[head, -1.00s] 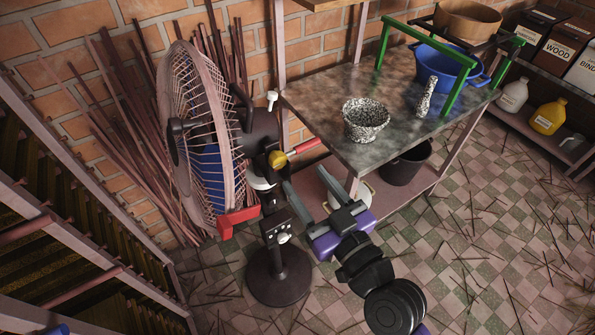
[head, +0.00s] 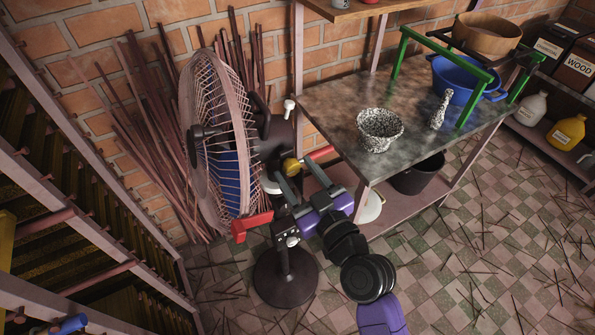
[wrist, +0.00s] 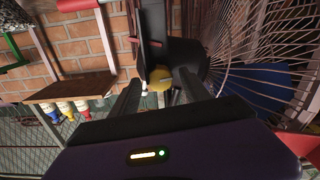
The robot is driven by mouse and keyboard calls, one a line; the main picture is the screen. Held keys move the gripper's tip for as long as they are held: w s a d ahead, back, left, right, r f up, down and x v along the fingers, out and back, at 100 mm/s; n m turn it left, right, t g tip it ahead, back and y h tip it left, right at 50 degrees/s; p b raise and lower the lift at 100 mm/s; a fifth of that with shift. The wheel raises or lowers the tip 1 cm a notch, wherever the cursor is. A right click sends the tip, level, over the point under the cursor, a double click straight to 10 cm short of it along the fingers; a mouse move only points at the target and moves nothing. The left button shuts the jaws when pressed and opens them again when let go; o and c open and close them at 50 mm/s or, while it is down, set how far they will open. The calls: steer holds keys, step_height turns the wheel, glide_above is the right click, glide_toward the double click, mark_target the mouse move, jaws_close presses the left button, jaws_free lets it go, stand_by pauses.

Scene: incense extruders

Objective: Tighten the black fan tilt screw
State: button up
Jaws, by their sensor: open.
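The pedestal fan (head: 222,135) stands on a round black base (head: 286,278), its pink wire cage facing left. A yellow knob (head: 290,165) sits at the tilt joint behind the cage, below the black motor housing (head: 268,130). My gripper (head: 293,173) is open beside this joint, its fingers pointing at the yellow knob. In the wrist view the yellow knob (wrist: 158,80) shows between the spread fingertips, in front of dark fan parts. I cannot make out the black tilt screw separately from the dark joint. Whether a finger touches the joint is unclear.
A metal-topped table (head: 335,105) stands close to the right of the fan, with a speckled bowl (head: 380,128) and a blue basin (head: 458,78). Thin sticks (head: 150,130) lean on the brick wall. A red piece (head: 252,226) juts out below the cage.

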steer(key=shift+c, duration=0.4)
jaws_close()
steer(key=shift+m, duration=0.4)
steer(key=m, duration=0.3)
steer(key=shift+d+m, duration=0.1)
steer(key=shift+m, duration=0.3)
steer(key=m, duration=0.4)
steer(key=shift+m, duration=0.3)
steer(key=m+p, duration=0.1)
steer(key=m, duration=0.4)
steer(key=m+p, duration=0.1)
steer(key=m, duration=0.3)
steer(key=shift+f, duration=0.15)
steer(key=shift+m, duration=0.4)
